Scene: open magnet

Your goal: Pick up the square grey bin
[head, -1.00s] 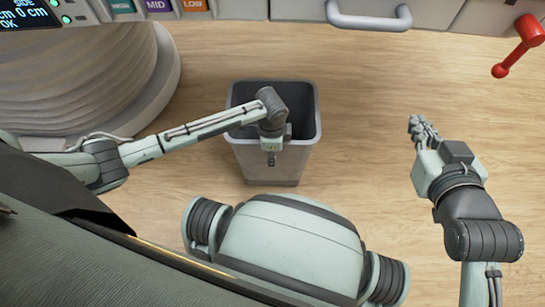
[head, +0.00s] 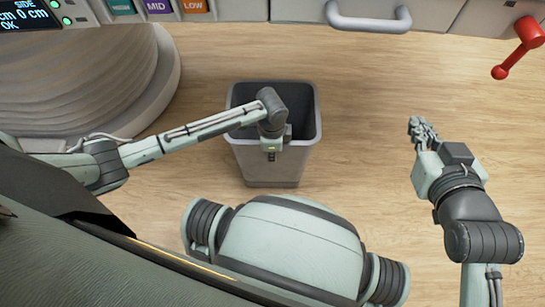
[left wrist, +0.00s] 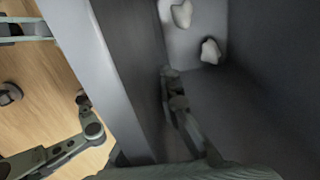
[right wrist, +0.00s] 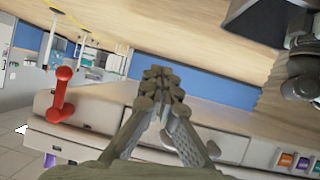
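The square grey bin (head: 272,165) stands upright on the floor in the middle of the head view. My left gripper (head: 271,155) is at its near wall, pointing down. In the left wrist view, one finger (left wrist: 182,115) is inside the bin with its tip against the inner wall (left wrist: 135,70). The other finger is mostly hidden behind that wall, so the gripper appears shut on it. My right gripper (head: 423,130) is empty, to the right of the bin. Its fingertips (right wrist: 160,82) are together in the right wrist view. The bin's dark corner (right wrist: 255,20) also shows there.
Two crumpled white pieces (left wrist: 210,50) lie in the bin. A cabinet with a grey handle (head: 368,20) and a red lever (head: 517,45) stand at the back. A round ribbed base (head: 80,70) is at the left. The floor between the bin and my right gripper is clear.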

